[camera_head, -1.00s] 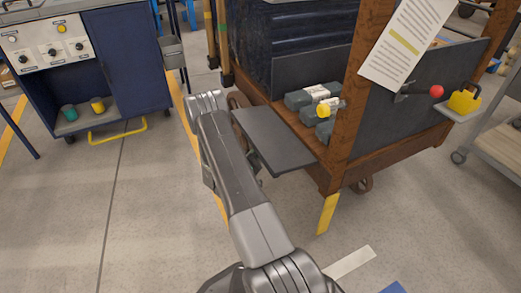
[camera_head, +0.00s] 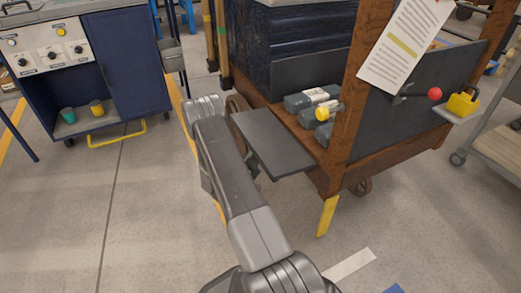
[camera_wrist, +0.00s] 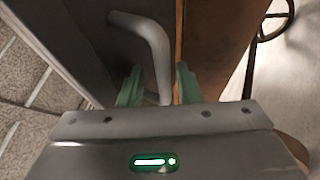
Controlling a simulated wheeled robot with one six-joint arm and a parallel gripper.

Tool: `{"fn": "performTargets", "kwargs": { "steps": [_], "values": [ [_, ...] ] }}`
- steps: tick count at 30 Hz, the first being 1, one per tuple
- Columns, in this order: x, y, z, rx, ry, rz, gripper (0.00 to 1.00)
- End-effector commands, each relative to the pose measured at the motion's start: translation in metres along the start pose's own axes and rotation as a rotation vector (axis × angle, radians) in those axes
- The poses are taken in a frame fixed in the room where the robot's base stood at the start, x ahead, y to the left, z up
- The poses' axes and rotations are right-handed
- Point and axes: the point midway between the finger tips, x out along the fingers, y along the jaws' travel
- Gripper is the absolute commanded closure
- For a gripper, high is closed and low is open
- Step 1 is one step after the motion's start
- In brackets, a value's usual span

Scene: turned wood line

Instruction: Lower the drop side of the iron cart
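The iron cart (camera_head: 345,150) is brown-framed and stands at centre right in the head view. A flat dark grey panel, which looks like its drop side (camera_head: 272,145), juts out from the cart's left face. In the wrist view a grey bent handle (camera_wrist: 155,45) stands against a dark panel (camera_wrist: 85,40), beside brown framing (camera_wrist: 228,45). My gripper (camera_wrist: 160,80) has its green fingers apart on either side of the handle, with slim gaps showing; whether they touch it is unclear. In the head view my gripper is hidden behind my arm.
Grey boxes (camera_head: 300,101) lie in the cart beside a yellow knob (camera_head: 322,114). A blue control cabinet (camera_head: 140,70) stands at left. The floor between is clear.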

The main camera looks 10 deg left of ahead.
Motion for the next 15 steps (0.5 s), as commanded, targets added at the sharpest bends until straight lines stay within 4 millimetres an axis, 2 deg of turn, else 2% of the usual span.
{"fn": "performTargets", "kwargs": {
  "steps": [15],
  "values": [
    [-0.106,0.001,0.000,-0.003,0.006,-0.002,0.66]
  ]
}}
